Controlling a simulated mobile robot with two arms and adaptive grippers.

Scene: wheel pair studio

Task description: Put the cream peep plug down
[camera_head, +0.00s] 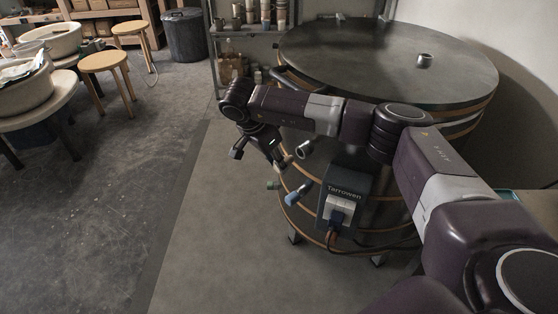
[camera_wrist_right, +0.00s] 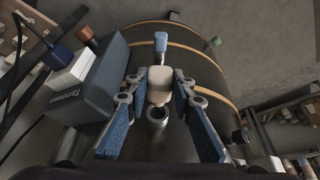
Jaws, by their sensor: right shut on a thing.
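In the wrist view the cream peep plug (camera_wrist_right: 160,83) sits between the fingertips of my right gripper (camera_wrist_right: 160,78). The gripper is shut on it. An open metal peephole tube (camera_wrist_right: 157,115) shows just below the plug in that picture, and I cannot tell how far apart they are. In the head view my right gripper (camera_head: 259,156) points down at the kiln's left side, close to the tube (camera_head: 303,149); the plug cannot be made out there. My left gripper is not in view.
The round kiln's dark lid (camera_head: 360,50) carries a small metal cylinder (camera_head: 424,60). A blue plug (camera_head: 297,195) and a green plug (camera_head: 272,184) stick out of the kiln side. The Tarrowen control box (camera_head: 348,185) has cables. Floor (camera_head: 200,235) left of the kiln is clear.

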